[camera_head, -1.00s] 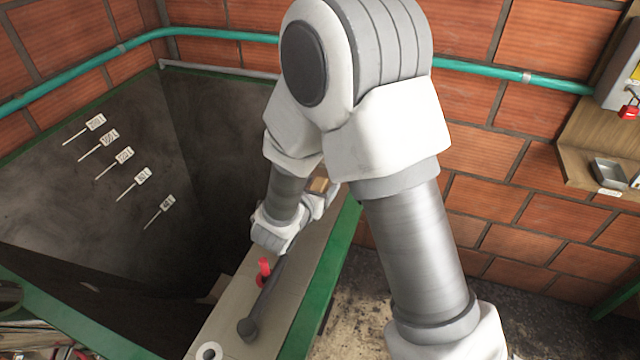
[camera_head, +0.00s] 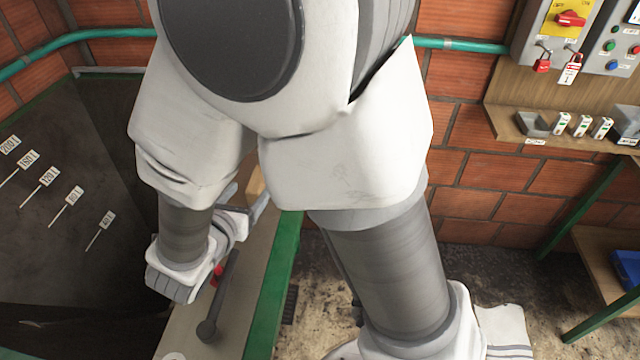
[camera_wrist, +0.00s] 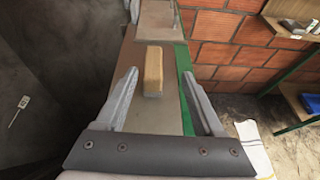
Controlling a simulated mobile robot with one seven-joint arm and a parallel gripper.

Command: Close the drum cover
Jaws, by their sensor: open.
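A tan wooden block (camera_wrist: 153,70), which looks like a handle, stands on a long beige-grey ledge (camera_wrist: 130,112) with a green edge. The block also shows partly behind my arm in the head view (camera_head: 255,183). My gripper (camera_wrist: 158,76) is open and empty, with one finger to each side of the block in the wrist picture. I cannot tell how far the fingers are from the block, and no contact is clear. I cannot tell for certain which part is the drum cover; a lighter plate (camera_wrist: 155,20) lies farther along the ledge. My arm hides much of the ledge.
A dark tank (camera_head: 40,240) with volume labels opens left of the ledge. A grey lever (camera_head: 217,300) and a red part (camera_head: 216,275) sit on the ledge near my wrist. A control panel (camera_head: 570,35) and shelf (camera_head: 560,140) are on the brick wall at right.

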